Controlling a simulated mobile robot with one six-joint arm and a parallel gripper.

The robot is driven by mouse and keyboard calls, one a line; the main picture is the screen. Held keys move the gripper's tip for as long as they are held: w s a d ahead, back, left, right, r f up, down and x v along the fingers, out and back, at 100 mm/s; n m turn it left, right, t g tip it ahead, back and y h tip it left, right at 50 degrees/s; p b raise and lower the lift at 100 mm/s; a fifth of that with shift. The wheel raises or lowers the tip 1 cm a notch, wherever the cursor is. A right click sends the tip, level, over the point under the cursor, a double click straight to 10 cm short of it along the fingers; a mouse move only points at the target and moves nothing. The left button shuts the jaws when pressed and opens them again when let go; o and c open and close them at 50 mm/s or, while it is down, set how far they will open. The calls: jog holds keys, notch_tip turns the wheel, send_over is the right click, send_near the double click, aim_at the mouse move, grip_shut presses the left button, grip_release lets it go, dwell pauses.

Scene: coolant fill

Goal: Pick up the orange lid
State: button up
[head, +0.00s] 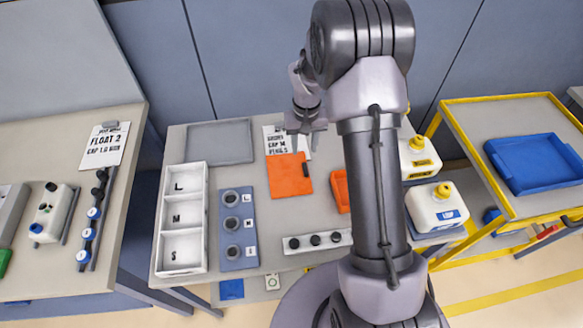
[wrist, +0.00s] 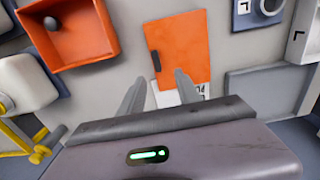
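The orange lid (head: 288,178) lies flat on the table, a flat panel with a small dark handle (head: 305,170) near its right edge. In the wrist view the lid (wrist: 186,50) is in front of my fingers, with its handle (wrist: 155,61) at the left edge. My gripper (head: 304,146) is open and empty, near the lid's back edge in the head view. In the wrist view its two fingers (wrist: 160,80) stand apart, pointing towards the lid's handle side. The gap between fingertips and lid is hard to judge.
An open orange box (wrist: 88,58) with a dark round thing inside sits beside the lid; my arm partly hides it in the head view. A printed card (head: 275,142), grey tray (head: 219,142), blue holder (head: 238,258) and white compartment tray (head: 183,166) are around. White jugs (head: 437,208) stand right.

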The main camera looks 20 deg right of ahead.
send_over(305, 168)
jog(key=f, duration=0.4)
jog(key=shift+w+a+f+b, duration=0.15)
jog(key=shift+w+a+b, duration=0.1)
jog(key=shift+b, duration=0.05)
jog(key=f, duration=0.2)
jog(key=f+b, duration=0.1)
jog(key=f, duration=0.2)
jog(key=shift+s+d+f, duration=0.25)
jog(key=shift+d+f, duration=0.05)
jog(key=shift+f, duration=0.1)
jog(key=shift+r, duration=0.1)
grip_shut()
